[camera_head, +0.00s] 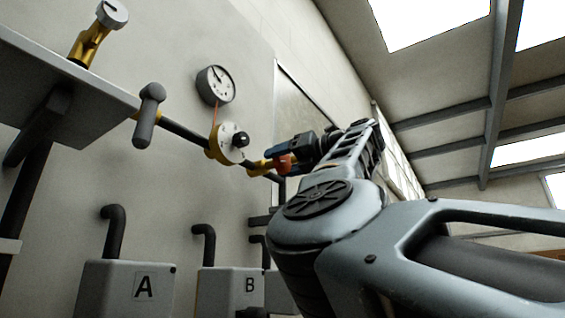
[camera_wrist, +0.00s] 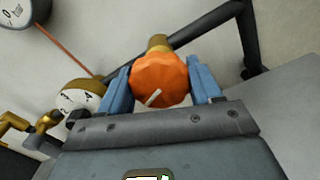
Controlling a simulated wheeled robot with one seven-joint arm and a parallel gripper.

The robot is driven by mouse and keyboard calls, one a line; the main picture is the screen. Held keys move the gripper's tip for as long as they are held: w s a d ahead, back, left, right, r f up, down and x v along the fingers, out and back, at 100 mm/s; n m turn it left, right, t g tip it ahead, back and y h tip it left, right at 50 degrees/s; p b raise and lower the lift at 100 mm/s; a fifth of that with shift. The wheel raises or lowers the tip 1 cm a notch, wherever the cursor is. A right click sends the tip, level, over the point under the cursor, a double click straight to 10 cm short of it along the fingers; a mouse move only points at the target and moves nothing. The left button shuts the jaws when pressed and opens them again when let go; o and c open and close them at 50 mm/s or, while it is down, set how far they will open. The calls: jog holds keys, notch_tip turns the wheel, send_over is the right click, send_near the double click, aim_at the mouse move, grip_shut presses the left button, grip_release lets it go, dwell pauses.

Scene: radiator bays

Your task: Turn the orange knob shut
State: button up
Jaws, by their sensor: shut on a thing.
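The orange knob (camera_wrist: 160,78) is a faceted round handle with a pale pointer line on its face, slanting up to the right in the wrist view. It sits on a brass fitting on the dark pipe. My gripper (camera_wrist: 162,84) has one blue finger on each side of the knob and is shut on it. In the head view the knob (camera_head: 284,163) is small and partly covered by my gripper (camera_head: 286,158), which reaches it from the right.
A white dial with a black knob (camera_head: 232,143) sits on the same pipe, left of the orange knob. A round gauge (camera_head: 215,85) hangs above. A grey lever handle (camera_head: 149,115) and a shelf (camera_head: 70,95) are further left. Boxes A (camera_head: 125,288) and B (camera_head: 230,291) stand below.

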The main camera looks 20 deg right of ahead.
jog(key=shift+f+m, duration=0.2)
jog(key=shift+m, duration=2.1)
jog(key=o, duration=1)
jog(key=shift+r, duration=0.1)
jog(key=shift+o, duration=0.2)
jog(key=b+v, duration=0.2)
jog(key=v, duration=0.5)
jog(key=shift+s+d+b, duration=0.25)
jog(key=shift+s+b, duration=0.05)
jog(key=shift+b, duration=0.05)
